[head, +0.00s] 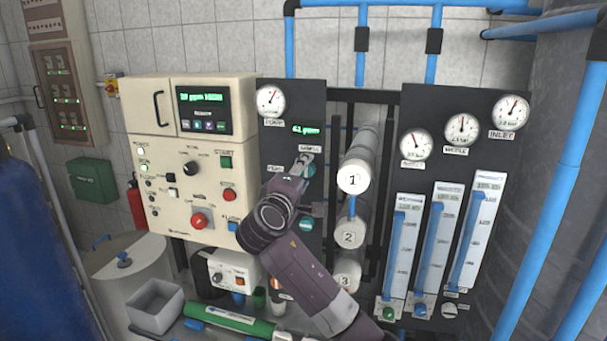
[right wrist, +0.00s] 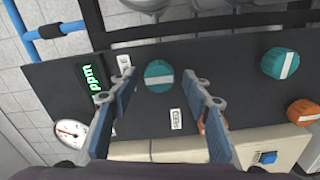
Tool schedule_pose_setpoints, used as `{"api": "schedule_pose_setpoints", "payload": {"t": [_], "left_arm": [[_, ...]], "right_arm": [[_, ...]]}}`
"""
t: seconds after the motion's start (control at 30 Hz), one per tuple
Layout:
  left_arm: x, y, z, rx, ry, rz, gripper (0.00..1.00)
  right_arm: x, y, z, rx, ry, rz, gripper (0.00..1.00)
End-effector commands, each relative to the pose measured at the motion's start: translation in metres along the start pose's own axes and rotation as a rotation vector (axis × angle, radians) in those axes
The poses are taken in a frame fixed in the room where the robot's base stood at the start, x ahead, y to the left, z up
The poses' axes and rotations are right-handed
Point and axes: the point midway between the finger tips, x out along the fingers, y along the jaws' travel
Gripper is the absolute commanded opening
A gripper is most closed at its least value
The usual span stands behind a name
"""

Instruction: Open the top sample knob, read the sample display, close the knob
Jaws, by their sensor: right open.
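The top sample knob is a round teal knob with a white stripe. In the right wrist view the knob (right wrist: 158,76) sits between the spread fingers of my right gripper (right wrist: 160,84), with space visible on both sides. Its stripe runs roughly along the panel's long side. In the head view my right gripper (head: 299,168) is in front of the dark panel, beside the teal knob (head: 310,171), which is partly covered. The green sample display (head: 305,129) reads about 61 ppm; in the wrist view the display (right wrist: 94,78) shows "ppm", its digits partly hidden. My left gripper is not in view.
A second teal knob (right wrist: 280,62) and an orange knob (right wrist: 303,112) are farther along the panel. Another orange knob is mostly behind a finger. White numbered cylinders (head: 353,176) stand right of the panel; a beige control box (head: 175,225) is to its left.

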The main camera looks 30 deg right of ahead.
Motion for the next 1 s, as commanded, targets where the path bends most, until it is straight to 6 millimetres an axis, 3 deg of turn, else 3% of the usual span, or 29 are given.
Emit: {"api": "schedule_pose_setpoints", "payload": {"t": [0.17, 0.6, 0.8, 1.0], "left_arm": [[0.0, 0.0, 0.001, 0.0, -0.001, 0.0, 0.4], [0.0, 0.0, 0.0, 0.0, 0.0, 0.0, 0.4], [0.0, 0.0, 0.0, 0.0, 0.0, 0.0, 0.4], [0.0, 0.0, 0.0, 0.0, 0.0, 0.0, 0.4]], "right_arm": [[-0.015, 0.0, -0.001, 0.001, 0.002, 0.001, 0.44], [-0.102, -0.001, -0.001, 0.001, 0.004, -0.003, 0.44], [-0.118, -0.001, -0.001, -0.001, 0.001, -0.001, 0.44], [-0.12, -0.001, 0.0, -0.002, 0.0, -0.001, 0.44]]}}
